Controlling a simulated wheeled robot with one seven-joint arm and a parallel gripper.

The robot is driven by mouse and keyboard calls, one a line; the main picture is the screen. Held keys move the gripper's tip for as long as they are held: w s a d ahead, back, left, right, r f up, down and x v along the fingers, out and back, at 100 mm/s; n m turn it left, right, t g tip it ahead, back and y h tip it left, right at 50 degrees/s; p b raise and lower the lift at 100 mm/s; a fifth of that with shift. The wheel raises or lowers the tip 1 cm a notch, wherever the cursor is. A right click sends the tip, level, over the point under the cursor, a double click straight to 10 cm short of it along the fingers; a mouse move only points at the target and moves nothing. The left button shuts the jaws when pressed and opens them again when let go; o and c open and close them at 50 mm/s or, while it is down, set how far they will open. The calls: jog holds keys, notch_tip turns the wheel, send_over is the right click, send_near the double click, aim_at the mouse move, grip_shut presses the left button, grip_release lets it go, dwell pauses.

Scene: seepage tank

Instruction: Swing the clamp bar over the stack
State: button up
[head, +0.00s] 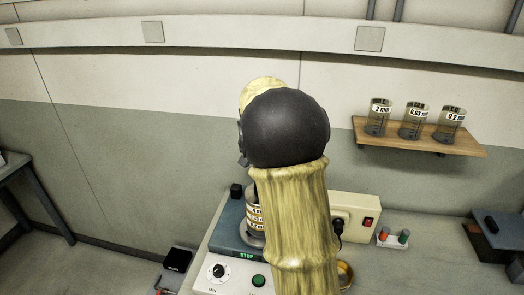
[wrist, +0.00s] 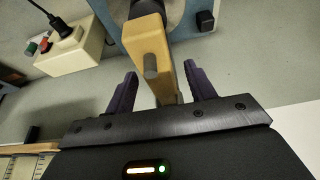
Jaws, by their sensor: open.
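My gripper (wrist: 160,70) shows in the wrist view with its two purple fingers apart. An orange-yellow bar (wrist: 148,40), which looks like the clamp bar, reaches into the space between the fingers. A grey peg stands on its near end. Gaps show on both sides of the bar, and I see no finger touching it. In the head view the sieve stack (head: 254,215) has orange-and-white labels and stands on the shaker (head: 224,246). My arm hides most of the stack, the clamp bar and my gripper in that view.
A cream box (head: 355,211) with a red switch and a black plug stands right of the shaker. A wooden shelf (head: 420,137) with three labelled jars hangs on the wall. The right bench top looks mostly clear.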

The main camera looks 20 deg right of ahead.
jog(key=b+v, duration=0.2)
jog(key=v, duration=1.5)
jog(key=shift+s, duration=0.15)
jog(key=s+a+f+n+y, duration=0.1)
jog(key=s+a+f+n, duration=0.15)
jog(key=f, duration=0.45)
jog(key=s+a+f+n+y, duration=0.1)
jog(key=s+a+f+n, duration=0.15)
jog(key=f, duration=0.55)
jog(key=s+a+f+n, duration=0.2)
jog(key=s+a+f, duration=0.4)
jog(key=s+f, duration=0.6)
jog(key=shift+s+f+n+g+y, duration=0.25)
jog(key=shift+s+n+g+y, duration=0.05)
jog(key=shift+s+g+y, duration=0.15)
